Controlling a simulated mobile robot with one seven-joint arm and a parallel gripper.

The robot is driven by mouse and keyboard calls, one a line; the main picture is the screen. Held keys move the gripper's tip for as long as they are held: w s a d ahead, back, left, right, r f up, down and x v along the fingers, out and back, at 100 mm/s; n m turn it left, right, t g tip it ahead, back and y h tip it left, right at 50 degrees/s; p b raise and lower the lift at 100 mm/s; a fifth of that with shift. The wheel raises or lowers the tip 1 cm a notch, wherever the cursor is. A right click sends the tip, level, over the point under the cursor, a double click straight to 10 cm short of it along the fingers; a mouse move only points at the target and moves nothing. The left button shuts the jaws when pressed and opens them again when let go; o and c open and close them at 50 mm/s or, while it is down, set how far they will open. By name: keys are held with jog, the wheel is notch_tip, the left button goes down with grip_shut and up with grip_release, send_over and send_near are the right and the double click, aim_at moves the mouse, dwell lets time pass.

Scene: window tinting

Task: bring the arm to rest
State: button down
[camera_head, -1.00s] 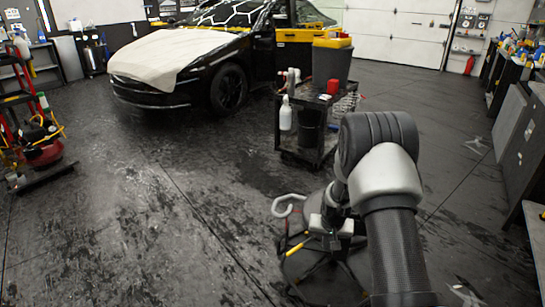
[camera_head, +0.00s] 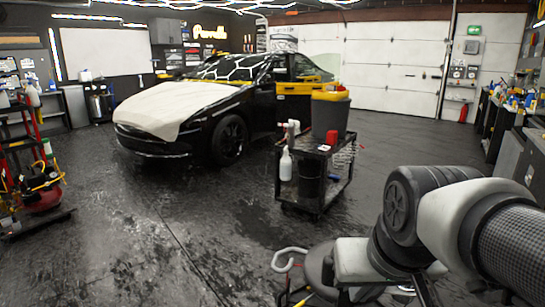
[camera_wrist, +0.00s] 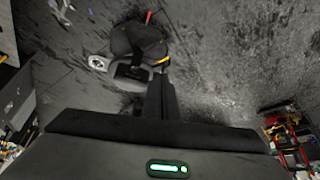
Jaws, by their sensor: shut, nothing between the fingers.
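My arm shows at the lower right of the head view, its dark joint and light grey shell bent above the floor. In the wrist view my gripper (camera_wrist: 160,90) shows as two dark fingers pressed together, with nothing held between them. It points towards a dark, rounded object (camera_wrist: 140,42) with a pale loop beside it, near the floor. I cannot tell whether the fingers touch that object. In the head view the gripper's tips cannot be made out behind and below my arm.
A black cart (camera_head: 316,180) with bottles and a bin stands ahead of my arm. A pale looped hose or handle (camera_head: 288,260) is close to its left. A black car (camera_head: 232,140) is farther back. Shelves line the right wall. The floor at left centre is clear.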

jog(key=s+r+p, duration=0.2)
jog(key=r+p, duration=1)
jog(key=s+r+p, duration=0.2)
jog(key=r+p, duration=1)
jog(key=shift+r+p, duration=0.4)
jog(key=shift+s, duration=0.1)
jog(key=shift+d, duration=0.1)
